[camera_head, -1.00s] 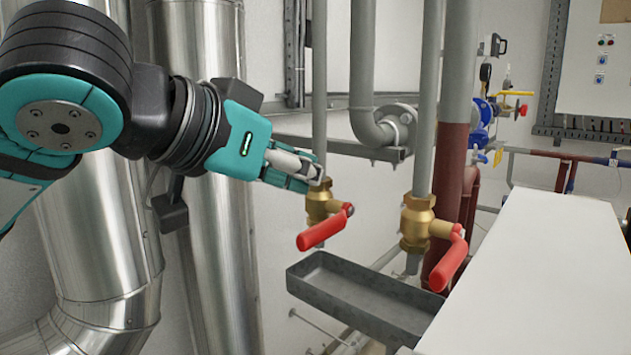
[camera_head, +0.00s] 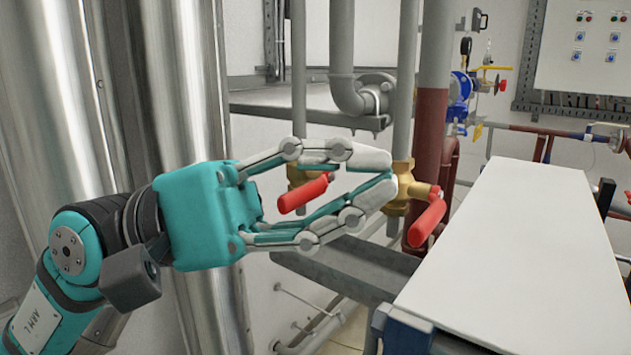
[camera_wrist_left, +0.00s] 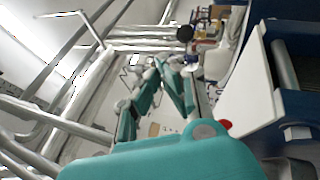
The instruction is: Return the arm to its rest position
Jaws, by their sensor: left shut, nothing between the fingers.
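My left gripper (camera_head: 388,176) reaches in from the left in the head view, in front of the pipes. Its fingers bow outward and come together at the tips, with nothing between them. The tips overlap the right brass valve (camera_head: 402,180) in the picture; I cannot tell whether they touch it. That valve's red handle (camera_head: 426,222) slants down to the left. The left valve's red handle (camera_head: 302,194) shows through the gap between the fingers, and its brass body is partly hidden. In the left wrist view the gripper's teal fingers (camera_wrist_left: 158,66) point away from the camera. My right gripper is out of view.
Shiny thick pipes (camera_head: 160,90) stand behind my left arm. A grey tray (camera_head: 345,268) lies below the valves. A white flat-topped surface (camera_head: 505,240) fills the right side. A control cabinet (camera_head: 590,50) hangs at the back right.

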